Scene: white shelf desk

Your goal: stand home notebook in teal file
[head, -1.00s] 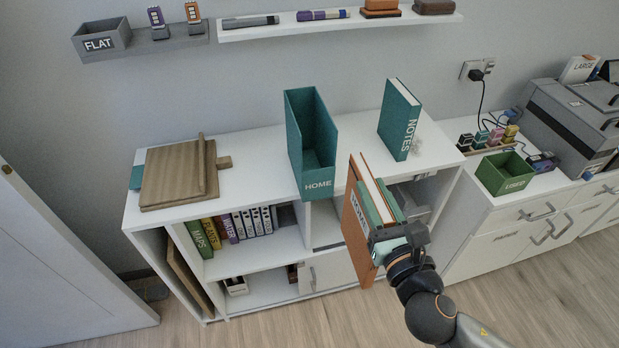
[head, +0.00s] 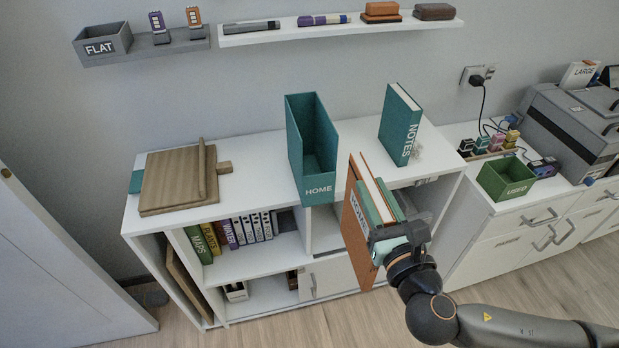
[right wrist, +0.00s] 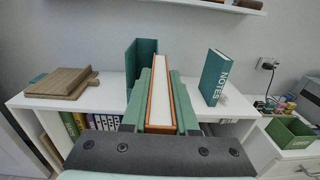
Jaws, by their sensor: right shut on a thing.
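The orange home notebook (head: 356,225), its spine label partly readable, is held upright in front of the shelf desk. It also shows from its edge in the right wrist view (right wrist: 159,90). My right gripper (head: 384,215) is shut on it, with green finger pads on both sides. The teal file (head: 321,140) labelled HOME stands upright and open on the desk top, empty as far as I can see. It is behind and left of the notebook, and partly hidden by it in the right wrist view (right wrist: 136,60). My left gripper is not in view.
A teal NOTES binder (head: 400,125) stands right of the file. A wooden board stack (head: 175,180) lies on the left of the desk top (head: 250,150). A green USED bin (head: 506,178) and a printer (head: 570,130) are at right. A wall shelf (head: 340,27) hangs above.

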